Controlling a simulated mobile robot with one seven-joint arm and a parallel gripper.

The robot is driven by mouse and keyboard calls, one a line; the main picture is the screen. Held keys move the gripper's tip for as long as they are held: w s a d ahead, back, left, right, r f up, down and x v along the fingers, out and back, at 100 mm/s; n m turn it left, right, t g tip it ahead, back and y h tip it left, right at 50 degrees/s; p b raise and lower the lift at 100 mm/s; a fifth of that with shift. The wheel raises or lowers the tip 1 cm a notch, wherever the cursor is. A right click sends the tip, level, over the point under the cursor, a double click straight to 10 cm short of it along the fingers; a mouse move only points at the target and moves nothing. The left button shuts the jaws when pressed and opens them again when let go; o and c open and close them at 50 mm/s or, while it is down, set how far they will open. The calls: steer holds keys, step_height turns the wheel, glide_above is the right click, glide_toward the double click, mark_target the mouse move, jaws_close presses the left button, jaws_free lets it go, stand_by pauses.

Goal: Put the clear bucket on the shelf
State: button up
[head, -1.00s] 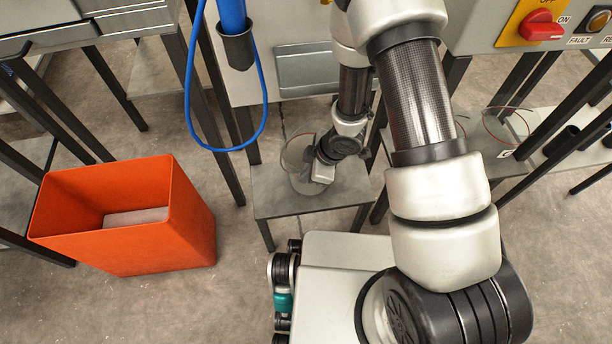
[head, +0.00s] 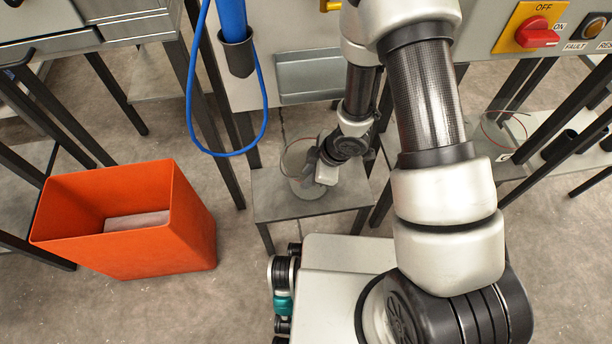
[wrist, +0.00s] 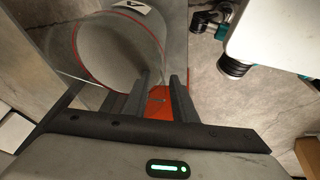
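The clear bucket (head: 298,168), a see-through cylinder with a red rim, stands on a small grey stand (head: 283,208) in the head view. My gripper (head: 322,170) is at its right side and hides part of it. In the wrist view the bucket (wrist: 112,48) lies beyond the fingers, with a label on its far side. My gripper (wrist: 160,85) has a visible gap between its fingers, near the bucket's wall. I cannot tell whether the wall is between them. A low grey shelf (head: 487,172) is at the right, partly hidden by my arm.
An orange bin (head: 140,240) stands on the floor at the left. A blue hose (head: 262,105) hangs in a loop above the stand's left. A red-rimmed clear container (head: 510,128) is on the right-hand shelf. Dark frame legs stand around it. A switch panel (head: 530,35) is top right.

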steer(key=p+v, duration=0.4)
steer(key=v, duration=0.5)
steer(key=shift+r, duration=0.35)
steer(key=shift+d, duration=0.15)
